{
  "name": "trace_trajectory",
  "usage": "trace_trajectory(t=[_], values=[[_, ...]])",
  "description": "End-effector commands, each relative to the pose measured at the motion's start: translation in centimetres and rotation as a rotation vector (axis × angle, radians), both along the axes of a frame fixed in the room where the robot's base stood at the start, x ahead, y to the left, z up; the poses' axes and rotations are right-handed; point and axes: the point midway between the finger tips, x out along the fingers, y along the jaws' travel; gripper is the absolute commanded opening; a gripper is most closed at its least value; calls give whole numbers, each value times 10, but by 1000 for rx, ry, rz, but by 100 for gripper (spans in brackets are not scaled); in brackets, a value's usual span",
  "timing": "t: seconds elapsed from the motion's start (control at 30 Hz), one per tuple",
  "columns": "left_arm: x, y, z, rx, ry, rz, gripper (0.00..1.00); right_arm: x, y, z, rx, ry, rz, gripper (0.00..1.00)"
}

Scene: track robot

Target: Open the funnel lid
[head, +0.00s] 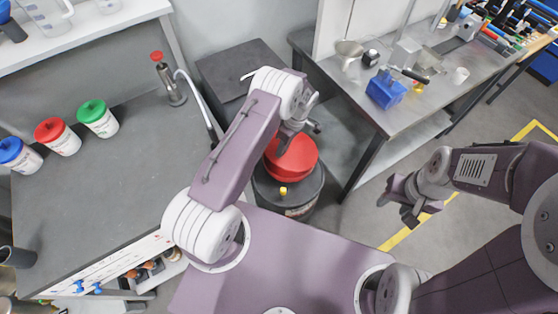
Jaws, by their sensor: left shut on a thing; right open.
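The red funnel with its lid (294,163) sits on top of a dark drum (305,203) in the middle of the head view. My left arm reaches over the work table's right side, and its gripper (287,138) is at the far upper edge of the red lid, shut on it. The arm and gripper hide part of the lid's left and far side. I cannot clearly tell how far the lid is raised from the funnel. My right gripper (405,205) is open and empty over the floor, right of the drum and apart from it.
A dark cabinet (235,62) stands behind the drum. The left table (120,165) holds white jars with blue, red and green lids (98,118) and a red-topped bottle (168,80). The right bench (400,115) carries a blue box (386,90). Floor right of the drum is clear.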

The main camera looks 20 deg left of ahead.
Motion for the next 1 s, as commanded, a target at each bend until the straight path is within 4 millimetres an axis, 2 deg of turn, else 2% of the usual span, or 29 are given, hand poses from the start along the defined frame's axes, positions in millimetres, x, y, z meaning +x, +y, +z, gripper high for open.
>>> trace_trajectory(t=[0.03, 0.23, 0.47, 0.73, 0.77, 0.83, 1.0], values=[[8, -5, -6, 17, 12, -3, 0, 0, 0, -21, 0, 0, 0, 45], [17, -12, 13, 87, 101, -3, 0, 0, 0, -53, 0, 0, 0, 45], [18, -15, 29, 115, 143, 3, 0, 0, 0, -62, 0, 0, 0, 45], [18, -15, 31, 115, 146, 2, 0, 0, 0, -60, 0, 0, 0, 45], [18, -15, 31, 115, 146, 2, 26, 0, 0, -60, 0, 0, 0, 45], [18, -15, 31, 115, 146, 2, 45, 0, 0, -60, 0, 0, 0, 45], [17, -15, 31, 116, 148, 3, 45, 0, 0, -60, 0, 0, 0, 45]])
